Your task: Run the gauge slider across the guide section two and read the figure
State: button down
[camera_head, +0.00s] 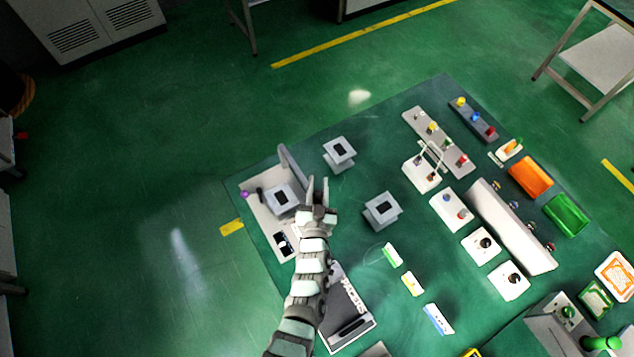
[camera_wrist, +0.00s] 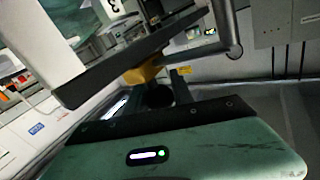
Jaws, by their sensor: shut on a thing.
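My gripper (camera_head: 318,188) is shut at the right end of a long grey bar, which appears to be the gauge slider (camera_head: 291,164). The bar slants up and left past a grey block with a black square top (camera_head: 282,198). In the wrist view, the gauge slider shows as a dark bar (camera_wrist: 125,60) with a yellow part under it, close ahead of my fingers (camera_wrist: 155,93). The exact grip is partly hidden. Two similar grey blocks stand apart at the upper middle (camera_head: 340,153) and right (camera_head: 383,209). Which block is guide section two is unclear. A small display (camera_head: 284,243) is unreadable.
A pale base plate (camera_head: 262,221) with a purple knob lies left of my gripper. A dark grey lettered case (camera_head: 345,312) lies below my arm. Coloured cards, switch boxes and orange and green bins (camera_head: 530,177) fill the right.

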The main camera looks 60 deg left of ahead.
jog(key=c, duration=1.1)
grip_release()
jog(key=b+v, duration=0.2)
jog(key=v, duration=0.8)
jog(key=shift+s+d, duration=0.25)
